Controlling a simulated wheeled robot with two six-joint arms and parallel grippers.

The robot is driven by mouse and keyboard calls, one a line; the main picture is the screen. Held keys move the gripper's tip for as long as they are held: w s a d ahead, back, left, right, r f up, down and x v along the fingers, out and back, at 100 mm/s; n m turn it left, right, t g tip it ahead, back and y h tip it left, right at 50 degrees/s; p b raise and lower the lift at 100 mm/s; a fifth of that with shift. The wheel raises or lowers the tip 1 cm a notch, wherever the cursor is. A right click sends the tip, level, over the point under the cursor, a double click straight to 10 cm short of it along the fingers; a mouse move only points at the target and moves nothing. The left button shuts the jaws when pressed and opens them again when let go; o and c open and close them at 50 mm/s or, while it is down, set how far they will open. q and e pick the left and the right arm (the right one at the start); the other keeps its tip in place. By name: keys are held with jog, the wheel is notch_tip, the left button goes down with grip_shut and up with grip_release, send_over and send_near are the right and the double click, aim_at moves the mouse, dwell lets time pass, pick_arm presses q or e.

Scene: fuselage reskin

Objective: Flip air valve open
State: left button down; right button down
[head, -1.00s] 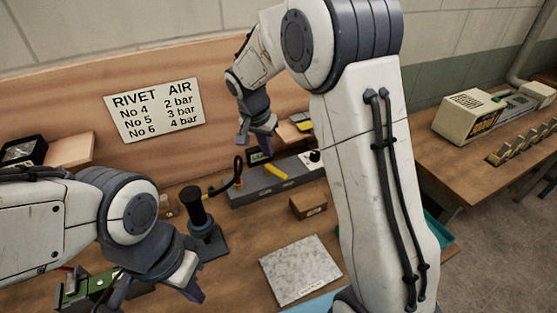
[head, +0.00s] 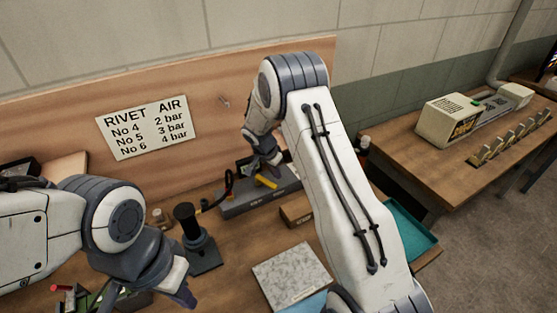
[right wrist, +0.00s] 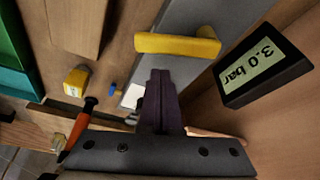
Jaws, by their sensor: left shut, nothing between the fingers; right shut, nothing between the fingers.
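The air valve's yellow lever (head: 266,183) lies on the grey air unit (head: 240,207) at the back of the bench. In the right wrist view the lever (right wrist: 180,46) runs crosswise just beyond my fingertips. A small display (right wrist: 262,70) beside it reads 3.0 bar. My right gripper (head: 276,168) is shut and empty, close beside the lever. In the right wrist view its closed fingers (right wrist: 159,78) point at the lever's underside in the picture, with a small gap between. My left gripper (head: 187,294) is shut and empty over the left front of the bench, away from the valve.
A sign (head: 145,127) on the backboard lists rivet numbers and air pressures, No 5 at 3 bar. A black upright tool (head: 190,230) stands left of the air unit. A speckled plate (head: 290,275) and brown box (head: 295,215) lie in front. A teal tray (head: 412,232) is at right.

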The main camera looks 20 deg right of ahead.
aim_at(270, 183)
jog(key=shift+s+a+r, duration=0.15)
jog(key=shift+s+a, duration=0.15)
jog(key=shift+a, duration=0.2)
jog(key=shift+s+a, duration=0.15)
jog(key=shift+a, duration=0.1)
jog(key=shift+f, duration=0.2)
jog(key=shift+a+f+b, duration=0.1)
jog(key=shift+b, duration=0.2)
jog(key=m+b, duration=0.1)
jog(key=b, duration=0.1)
jog(key=a+m+b, duration=0.1)
jog(key=b, duration=0.1)
jog(key=shift+s+a+f+g+b, duration=0.2)
jog(key=shift+s+g+b, duration=0.1)
jog(key=shift+s+b, duration=0.1)
jog(key=shift+s+a+r+m, duration=0.1)
jog(key=shift+r+m, duration=0.15)
jog(key=shift+m, duration=0.15)
jog(key=shift+a, duration=0.1)
